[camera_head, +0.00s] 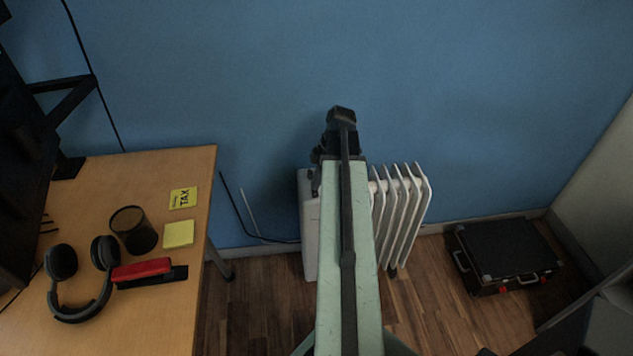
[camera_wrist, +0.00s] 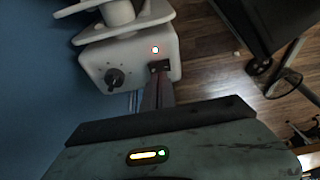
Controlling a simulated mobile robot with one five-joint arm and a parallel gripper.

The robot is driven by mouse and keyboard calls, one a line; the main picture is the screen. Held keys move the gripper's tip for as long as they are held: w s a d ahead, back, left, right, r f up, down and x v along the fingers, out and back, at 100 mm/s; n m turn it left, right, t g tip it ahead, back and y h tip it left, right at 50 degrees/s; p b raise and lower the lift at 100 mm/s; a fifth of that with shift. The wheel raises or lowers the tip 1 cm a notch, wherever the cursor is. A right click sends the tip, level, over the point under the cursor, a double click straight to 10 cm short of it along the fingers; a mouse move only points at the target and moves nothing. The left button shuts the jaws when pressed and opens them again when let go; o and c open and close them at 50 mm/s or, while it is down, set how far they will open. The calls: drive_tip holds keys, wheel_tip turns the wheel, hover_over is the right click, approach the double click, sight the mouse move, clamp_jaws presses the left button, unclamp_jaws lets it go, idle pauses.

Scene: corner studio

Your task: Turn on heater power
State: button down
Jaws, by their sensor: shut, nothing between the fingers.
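The heater (camera_head: 411,205) is a white finned radiator standing on the floor against the blue wall. My arm hides part of it in the head view. In the wrist view its white control panel (camera_wrist: 137,62) shows a dark round knob (camera_wrist: 114,78) and a small round light or button (camera_wrist: 155,49) with a pale centre and reddish rim. I cannot tell if the tip touches the panel. My gripper is not clearly seen in the head view.
A wooden desk (camera_head: 150,260) on the left holds headphones (camera_head: 73,310), a dark cup (camera_head: 133,230), sticky notes (camera_head: 179,234) and a red stapler (camera_head: 142,270). A black case (camera_head: 508,250) lies on the floor at right. A cable (camera_head: 238,212) hangs by the wall.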

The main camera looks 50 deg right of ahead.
drive_tip(key=s+r+p, duration=0.3)
drive_tip(key=r+p, duration=0.8)
drive_tip(key=r, duration=0.1)
drive_tip(key=shift+s+d, duration=0.35)
drive_tip(key=shift+d, duration=0.1)
drive_tip(key=shift+w, duration=0.1)
drive_tip(key=w+a+r+n+p, duration=0.3)
drive_tip(key=w+a, duration=0.6)
drive_tip(key=a, duration=0.2)
drive_tip(key=w+a+r+m+g+h+p, duration=0.1)
drive_tip(key=a+m, duration=0.5)
drive_tip(key=a, duration=0.9)
drive_tip(key=w+a+r+m+g+h+p, duration=0.1)
drive_tip(key=a+m, duration=0.6)
drive_tip(key=a, duration=0.9)
drive_tip(key=w+r+p, duration=0.1)
drive_tip(key=p, duration=0.1)
drive_tip(key=shift+w+r+h+p, duration=0.3)
drive_tip(key=shift+w, duration=0.1)
